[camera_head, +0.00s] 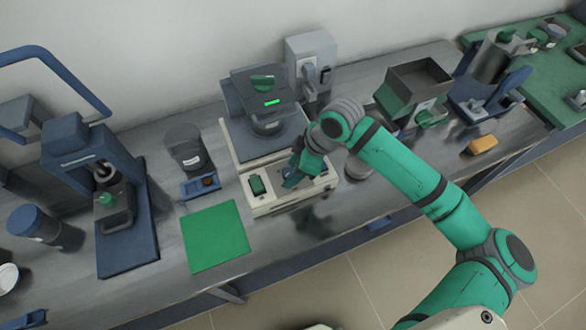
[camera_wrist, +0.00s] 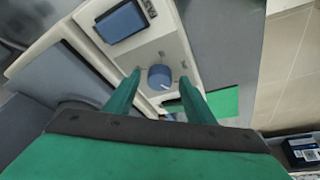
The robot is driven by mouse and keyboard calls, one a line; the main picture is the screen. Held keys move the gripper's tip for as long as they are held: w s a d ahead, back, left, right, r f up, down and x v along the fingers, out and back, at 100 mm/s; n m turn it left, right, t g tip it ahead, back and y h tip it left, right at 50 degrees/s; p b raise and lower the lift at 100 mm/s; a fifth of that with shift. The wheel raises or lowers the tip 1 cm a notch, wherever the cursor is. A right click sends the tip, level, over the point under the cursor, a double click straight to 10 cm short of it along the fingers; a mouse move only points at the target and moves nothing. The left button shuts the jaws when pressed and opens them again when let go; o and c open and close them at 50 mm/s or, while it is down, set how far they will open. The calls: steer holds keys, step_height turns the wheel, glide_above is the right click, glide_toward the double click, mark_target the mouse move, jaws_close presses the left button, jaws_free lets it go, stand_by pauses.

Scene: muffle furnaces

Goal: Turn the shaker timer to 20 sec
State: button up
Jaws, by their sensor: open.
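The shaker (camera_head: 262,208) is a cream box with a grey top platform, standing at the middle of the bench. Its front panel carries a round blue timer knob (camera_wrist: 160,77) with a white pointer line, seen in the wrist view pointing toward the lower right. The dial marks around it are too small to read. My gripper (camera_wrist: 160,76) is open, with one green finger on each side of the knob; I cannot tell whether they touch it. In the head view my gripper (camera_head: 290,181) is at the front panel and largely hides the knob.
A green mat (camera_head: 215,236) lies to the left.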

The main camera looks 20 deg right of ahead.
steer(key=c, duration=1.1)
steer(key=shift+o, duration=0.2)
